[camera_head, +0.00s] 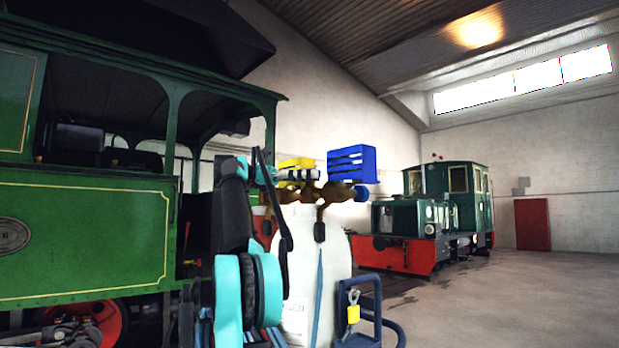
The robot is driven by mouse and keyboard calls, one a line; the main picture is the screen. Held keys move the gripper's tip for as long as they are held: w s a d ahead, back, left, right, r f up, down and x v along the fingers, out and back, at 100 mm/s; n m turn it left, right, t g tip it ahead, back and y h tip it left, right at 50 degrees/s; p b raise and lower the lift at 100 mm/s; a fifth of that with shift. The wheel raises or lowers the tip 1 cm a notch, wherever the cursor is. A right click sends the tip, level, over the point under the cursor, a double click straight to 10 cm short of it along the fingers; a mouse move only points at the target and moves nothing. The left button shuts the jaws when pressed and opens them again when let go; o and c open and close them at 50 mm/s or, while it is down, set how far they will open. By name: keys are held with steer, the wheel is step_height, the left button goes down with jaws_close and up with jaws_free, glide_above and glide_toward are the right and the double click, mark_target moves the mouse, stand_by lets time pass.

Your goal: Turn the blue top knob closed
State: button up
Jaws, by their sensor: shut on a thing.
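The blue top knob (352,164) is a blocky, ribbed blue piece with dark slots, at the upper right of a brown-bronze valve fitting (325,194). The fitting sits on top of a white rounded tank (333,268). My gripper (318,175) comes in from the left, roughly level, and its grey end meets the left side of the blue knob. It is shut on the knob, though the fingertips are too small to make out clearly. A yellow knob (296,163) shows just behind and above my gripper. A smaller blue piece (362,193) is below the blue knob.
A green steam tram (85,235) fills the left side. A green and red locomotive (440,215) stands behind at the right. A dark blue frame with a yellow tag (353,312) stands at the tank's lower right. The floor (520,300) at the right is clear.

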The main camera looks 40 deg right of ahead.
steer(key=o, duration=1.2)
steer(key=shift+c, duration=0.2)
